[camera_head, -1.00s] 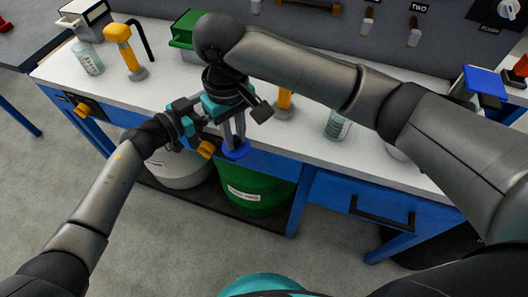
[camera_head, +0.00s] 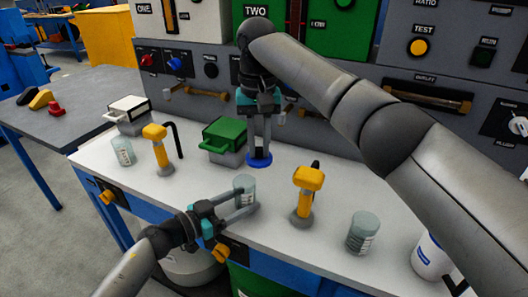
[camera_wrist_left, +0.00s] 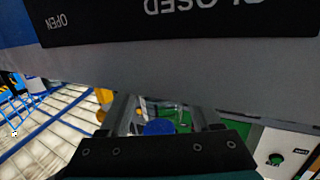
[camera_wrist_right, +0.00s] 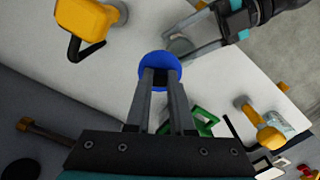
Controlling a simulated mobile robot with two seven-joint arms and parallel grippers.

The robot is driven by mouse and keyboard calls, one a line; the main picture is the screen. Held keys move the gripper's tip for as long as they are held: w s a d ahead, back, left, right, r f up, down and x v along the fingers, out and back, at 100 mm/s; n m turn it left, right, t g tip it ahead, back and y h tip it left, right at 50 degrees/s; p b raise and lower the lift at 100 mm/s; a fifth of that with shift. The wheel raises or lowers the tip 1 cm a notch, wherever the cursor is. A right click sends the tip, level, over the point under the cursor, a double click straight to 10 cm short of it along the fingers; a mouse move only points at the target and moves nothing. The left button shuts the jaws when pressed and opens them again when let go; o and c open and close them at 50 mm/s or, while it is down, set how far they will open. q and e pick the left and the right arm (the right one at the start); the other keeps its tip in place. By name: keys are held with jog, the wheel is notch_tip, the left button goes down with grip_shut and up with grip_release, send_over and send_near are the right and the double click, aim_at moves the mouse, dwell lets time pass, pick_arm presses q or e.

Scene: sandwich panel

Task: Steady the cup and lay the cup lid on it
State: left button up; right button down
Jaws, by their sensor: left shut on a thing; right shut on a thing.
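A clear cup (camera_head: 244,188) stands upright near the front of the white worktop. My left gripper (camera_head: 243,205) is shut on it, one finger on each side. The cup also shows in the right wrist view (camera_wrist_right: 181,46), partly hidden. My right gripper (camera_head: 259,147) points down and is shut on the blue cup lid (camera_head: 259,161). The lid is held in the air, apart from the cup, and appears above and behind it in the head view. The lid shows below the fingertips in the right wrist view (camera_wrist_right: 160,70) and between my left fingers in the left wrist view (camera_wrist_left: 159,127).
Yellow-handled tools (camera_head: 307,180) (camera_head: 156,135) stand on either side of the cup. Other clear cups stand at right (camera_head: 361,232) and far left (camera_head: 123,151). A green-lidded box (camera_head: 224,134) is behind. The worktop (camera_head: 205,180) left of the cup is clear.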

jog(key=m, duration=0.1)
jog(key=a+m, duration=0.1)
jog(key=a+f, duration=0.1)
jog(key=shift+w+a+m, duration=0.15)
jog(key=shift+w+m, duration=0.15)
jog(key=shift+m, duration=0.1)
jog(key=shift+s+a+r+m, duration=0.15)
jog(key=shift+a+m, duration=0.1)
jog(key=shift+m, duration=1.25)
jog(key=shift+s+a+f, duration=0.15)
jog(key=shift+s+f, duration=0.05)
jog(key=shift+f, duration=0.5)
jog(key=shift+s+a+f, duration=0.1)
jog(key=shift+s+f, duration=0.1)
jog(key=shift+f, duration=0.5)
jog(key=shift+s+a+f, duration=0.15)
jog(key=shift+s+f, duration=0.05)
jog(key=shift+f, duration=0.5)
jog(key=shift+f, duration=0.15)
jog(key=shift+c, duration=1.1)
grip_release()
